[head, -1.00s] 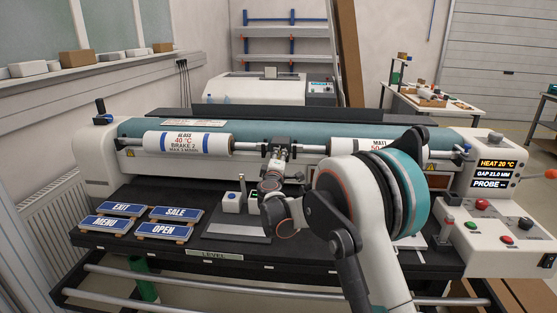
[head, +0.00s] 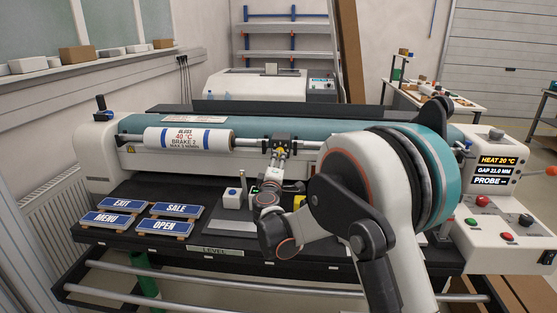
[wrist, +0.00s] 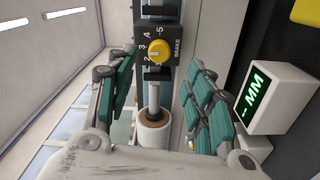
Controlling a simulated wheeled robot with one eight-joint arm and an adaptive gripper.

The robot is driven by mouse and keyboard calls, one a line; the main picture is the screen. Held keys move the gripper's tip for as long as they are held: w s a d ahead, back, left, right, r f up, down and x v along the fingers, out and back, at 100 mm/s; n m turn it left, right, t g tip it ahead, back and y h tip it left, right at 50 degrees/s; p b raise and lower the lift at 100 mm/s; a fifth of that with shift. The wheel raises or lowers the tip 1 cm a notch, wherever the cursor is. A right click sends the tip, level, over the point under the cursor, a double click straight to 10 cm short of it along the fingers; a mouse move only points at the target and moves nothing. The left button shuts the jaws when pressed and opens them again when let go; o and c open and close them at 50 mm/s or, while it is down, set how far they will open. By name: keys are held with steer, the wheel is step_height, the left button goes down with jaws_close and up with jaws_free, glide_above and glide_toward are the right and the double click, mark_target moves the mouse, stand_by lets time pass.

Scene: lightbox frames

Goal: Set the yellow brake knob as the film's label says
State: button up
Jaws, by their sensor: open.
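The yellow brake knob (wrist: 158,50) sits on a black plate marked BRAKE, with numbers around it; 2 to 5 are readable. I cannot tell surely which number its pointer faces. In the head view the gloss film roll (head: 187,139) hangs on the left of the shaft, its label reading 40 °C, BRAKE 2. My gripper (wrist: 160,92) is open, its teal fingers apart on either side of the view, with the knob beyond them and nothing held. In the head view my gripper (head: 279,158) is just before the black brake block (head: 280,141) at the shaft's middle.
Below the knob in the wrist view are a metal shaft (wrist: 154,93) and a white roll end (wrist: 155,128). A white box with a green MM display (wrist: 256,94) stands at the right. Sign plates, such as SALE (head: 176,209), lie at the table's left.

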steer(key=s, duration=0.4)
